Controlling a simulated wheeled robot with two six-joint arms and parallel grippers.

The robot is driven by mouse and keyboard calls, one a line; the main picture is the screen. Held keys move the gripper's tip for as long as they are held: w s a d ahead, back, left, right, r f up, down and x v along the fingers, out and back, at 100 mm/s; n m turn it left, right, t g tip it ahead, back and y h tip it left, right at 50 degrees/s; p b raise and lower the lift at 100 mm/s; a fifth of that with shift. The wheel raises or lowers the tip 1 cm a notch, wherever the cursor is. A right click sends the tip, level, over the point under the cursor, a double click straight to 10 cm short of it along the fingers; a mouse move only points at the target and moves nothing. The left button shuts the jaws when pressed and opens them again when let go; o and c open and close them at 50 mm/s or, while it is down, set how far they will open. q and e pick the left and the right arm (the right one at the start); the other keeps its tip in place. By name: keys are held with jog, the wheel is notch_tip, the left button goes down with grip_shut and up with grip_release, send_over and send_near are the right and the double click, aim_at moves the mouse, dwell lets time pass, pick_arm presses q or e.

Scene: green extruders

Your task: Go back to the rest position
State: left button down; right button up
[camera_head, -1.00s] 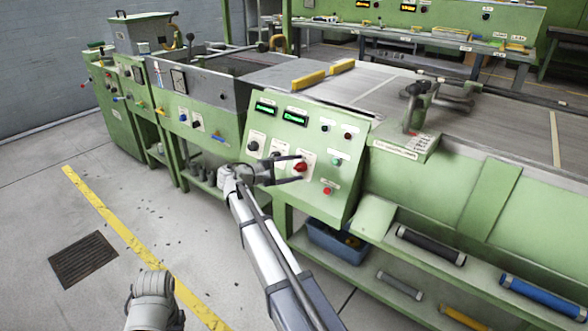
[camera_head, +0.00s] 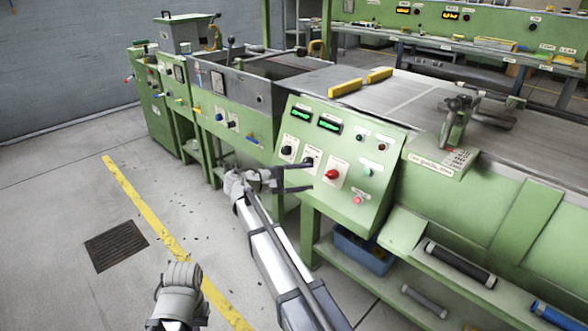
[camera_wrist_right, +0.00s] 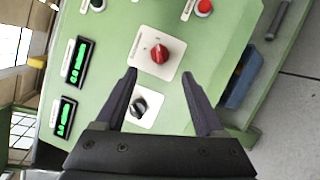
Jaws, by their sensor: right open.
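My right gripper (camera_head: 308,177) is open and empty in front of the left part of the green control panel (camera_head: 304,151). Its two dark fingers point right, with the red knob (camera_head: 332,175) a little beyond their tips. In the right wrist view the open fingers (camera_wrist_right: 158,88) show with nothing between them; the red knob (camera_wrist_right: 159,54) is ahead on its white plate, and a black knob (camera_wrist_right: 139,105) appears between the fingers. My left arm shows only as a grey link at the bottom of the head view; its gripper is out of view.
A blue bin (camera_head: 362,250) and several rollers sit on the low shelf right of my arm. A yellow floor line (camera_head: 150,215) and a floor grate (camera_head: 116,245) lie to the left, where the floor is open.

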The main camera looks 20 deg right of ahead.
jog(key=s+a+f+m+g+y, duration=0.1)
jog(key=s+a+f+y, duration=0.7)
jog(key=s+a, duration=0.6)
jog(key=s+a+f+y, duration=0.6)
jog(key=s+a+f, duration=0.3)
jog(key=s+a, duration=0.5)
notch_tip(320, 180, up, 32)
jog(key=p, duration=3.2)
jog(key=shift+a+f+y, duration=0.25)
jog(key=shift+a+y, duration=0.05)
jog(key=shift+a, duration=0.05)
